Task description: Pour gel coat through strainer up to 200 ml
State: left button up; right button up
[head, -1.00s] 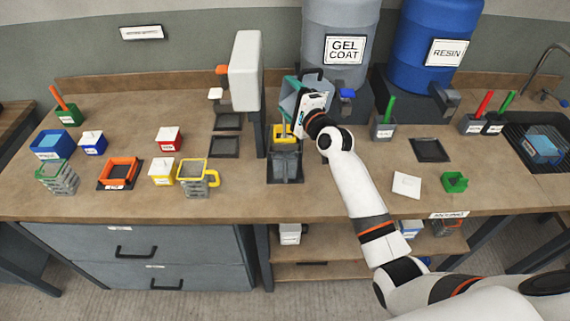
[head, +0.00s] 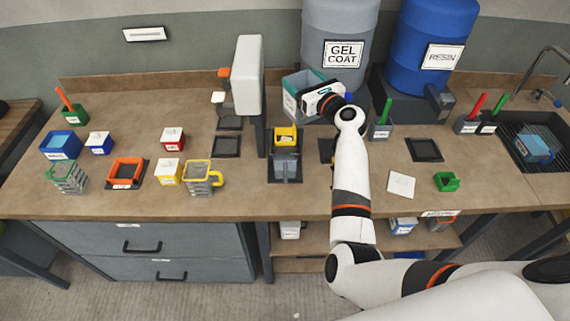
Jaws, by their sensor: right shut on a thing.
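My right gripper (head: 314,101) is shut on a teal-rimmed jug (head: 291,101). It holds the jug roughly upright in front of the grey GEL COAT drum (head: 340,25), behind and above the strainer. A yellow piece (head: 286,134), which looks like the strainer, sits on top of a grey stand or cup (head: 286,163). The level inside cannot be read, and no stream shows. My left gripper is out of view.
A white upright post unit (head: 248,75) stands left of the strainer. A blue RESIN drum (head: 430,45) is at the back right. A yellow-handled mesh cup (head: 200,180) and several small boxes stand on the left.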

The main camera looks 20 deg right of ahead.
jog(key=shift+d+r, duration=0.1)
jog(key=shift+r, duration=0.05)
dwell(0.3)
jog(key=shift+r, duration=2)
